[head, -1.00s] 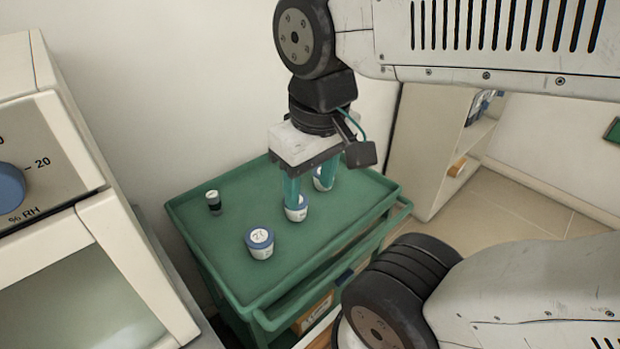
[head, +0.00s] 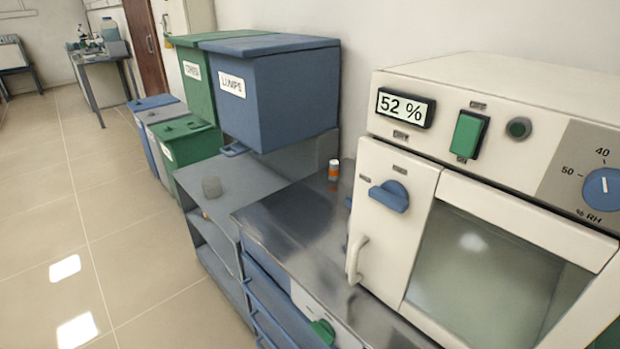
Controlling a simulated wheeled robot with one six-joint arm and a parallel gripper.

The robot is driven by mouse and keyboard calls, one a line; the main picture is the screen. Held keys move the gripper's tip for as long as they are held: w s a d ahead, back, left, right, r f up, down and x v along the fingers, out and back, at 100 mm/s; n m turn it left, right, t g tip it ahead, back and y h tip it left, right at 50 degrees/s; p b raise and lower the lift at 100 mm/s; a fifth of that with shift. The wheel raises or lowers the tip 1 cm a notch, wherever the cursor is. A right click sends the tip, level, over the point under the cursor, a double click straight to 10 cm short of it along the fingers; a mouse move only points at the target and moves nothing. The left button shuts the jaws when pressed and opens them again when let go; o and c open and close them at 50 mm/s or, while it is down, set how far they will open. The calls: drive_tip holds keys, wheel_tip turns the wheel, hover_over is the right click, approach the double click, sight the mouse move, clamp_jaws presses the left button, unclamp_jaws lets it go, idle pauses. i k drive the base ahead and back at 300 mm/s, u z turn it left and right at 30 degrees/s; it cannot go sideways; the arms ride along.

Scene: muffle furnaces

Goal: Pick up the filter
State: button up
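I cannot make out anything that is clearly a filter. A small orange bottle with a white cap (head: 333,172) stands on the metal counter (head: 300,225), close to the wall. My gripper and arm are outside the head view now, so what the gripper holds, if anything, does not show.
A cream humidity cabinet (head: 500,200) reading 52 % stands on the counter, door shut. A blue bin marked LUMPS (head: 275,95) and a green bin (head: 195,75) sit behind the shelf. Lower bins (head: 180,140) stand beyond. The tiled floor (head: 90,215) at left is clear.

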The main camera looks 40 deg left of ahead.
sight(335, 165)
drive_tip(key=u, duration=0.9)
drive_tip(key=k, duration=1.15)
drive_tip(key=u, duration=0.35)
drive_tip(key=i, duration=0.8)
drive_tip(key=u, duration=0.1)
drive_tip(key=k, duration=0.5)
drive_tip(key=u, duration=1.2)
drive_tip(key=i, duration=0.95)
drive_tip(key=z, duration=1.75)
